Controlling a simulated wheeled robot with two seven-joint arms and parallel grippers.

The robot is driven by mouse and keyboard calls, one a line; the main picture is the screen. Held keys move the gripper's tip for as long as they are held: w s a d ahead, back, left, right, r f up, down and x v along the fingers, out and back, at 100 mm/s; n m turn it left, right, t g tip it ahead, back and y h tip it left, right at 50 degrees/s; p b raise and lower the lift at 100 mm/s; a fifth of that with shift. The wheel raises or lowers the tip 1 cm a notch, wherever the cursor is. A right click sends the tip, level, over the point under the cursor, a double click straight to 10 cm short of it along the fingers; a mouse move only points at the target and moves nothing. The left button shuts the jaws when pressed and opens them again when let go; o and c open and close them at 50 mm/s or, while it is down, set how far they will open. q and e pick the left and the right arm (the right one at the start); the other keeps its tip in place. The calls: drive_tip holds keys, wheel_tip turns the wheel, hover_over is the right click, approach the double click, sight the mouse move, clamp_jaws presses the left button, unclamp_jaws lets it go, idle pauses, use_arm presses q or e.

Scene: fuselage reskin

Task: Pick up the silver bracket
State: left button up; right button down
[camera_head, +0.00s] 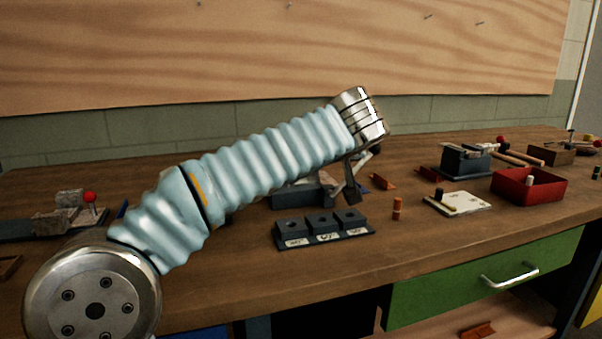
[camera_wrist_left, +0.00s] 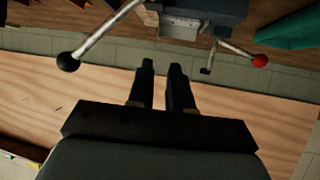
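I cannot pick out a silver bracket for certain in either view. A pale grey piece (camera_wrist_left: 180,24) sits at the jaws of a blue-grey vise (camera_wrist_left: 222,8) in the left wrist view; its shape is unclear. In the head view the vise (camera_head: 300,192) is partly hidden behind my left arm. My left gripper (camera_wrist_left: 162,66) shows two dark fingers with a narrow, empty gap between them. In the head view only a dark part of it (camera_head: 352,186) shows below the wrist, in front of the vise. My right gripper is in neither view.
A block with three sockets (camera_head: 322,229) stands at the bench front. Orange-brown angle pieces (camera_head: 382,182), a white plate (camera_head: 458,203), a red bin (camera_head: 528,187) and another vise (camera_head: 464,160) lie to the right. The vise handle has a black knob (camera_wrist_left: 68,62) and red knob (camera_wrist_left: 259,61).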

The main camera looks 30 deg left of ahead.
sight(318, 182)
use_arm(q)
drive_tip(key=shift+p+x, duration=1.15)
drive_tip(key=shift+x, duration=4.7)
drive_tip(key=shift+d+f, duration=0.15)
drive_tip(key=shift+d, duration=0.1)
clamp_jaws()
